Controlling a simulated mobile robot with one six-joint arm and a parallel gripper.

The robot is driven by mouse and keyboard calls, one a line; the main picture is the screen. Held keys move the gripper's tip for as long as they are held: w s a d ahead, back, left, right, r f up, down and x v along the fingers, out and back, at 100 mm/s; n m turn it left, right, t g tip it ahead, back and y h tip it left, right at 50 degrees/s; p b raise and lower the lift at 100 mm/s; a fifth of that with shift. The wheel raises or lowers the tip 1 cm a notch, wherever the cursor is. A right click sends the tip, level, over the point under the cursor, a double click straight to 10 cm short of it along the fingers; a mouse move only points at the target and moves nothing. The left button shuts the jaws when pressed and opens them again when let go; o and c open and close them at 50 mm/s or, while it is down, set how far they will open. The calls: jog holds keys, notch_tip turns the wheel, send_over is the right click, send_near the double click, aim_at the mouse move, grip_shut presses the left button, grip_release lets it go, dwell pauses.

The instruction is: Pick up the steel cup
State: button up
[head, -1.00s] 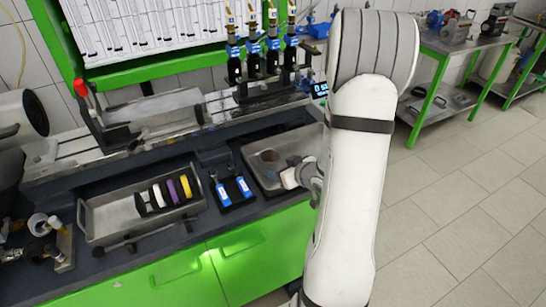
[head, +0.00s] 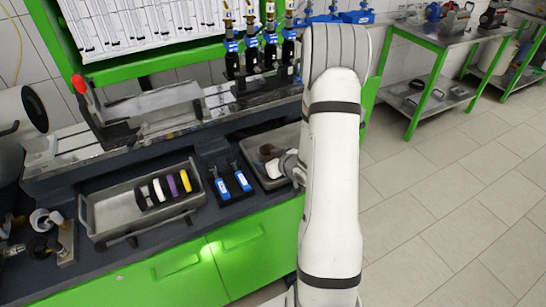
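A small brownish round object, which looks like the steel cup (head: 267,150), stands in the shallow metal basin (head: 258,140) on the right part of the bench. My gripper (head: 276,167) is at the front right of the cup, very close to it, and overlaps its lower edge in the picture. I cannot tell whether they touch. The fingers are too small and partly hidden by my arm, so their opening does not show.
A grey tray (head: 105,236) with coloured discs stands at left. Two blue-handled items (head: 231,183) lie between it and the basin. Upright blue-and-black valves (head: 250,55) rise behind. The tiled floor at right is clear.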

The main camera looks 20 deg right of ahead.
jog(key=c, duration=0.7)
jog(key=shift+c, duration=0.4)
jog(key=shift+r, duration=0.15)
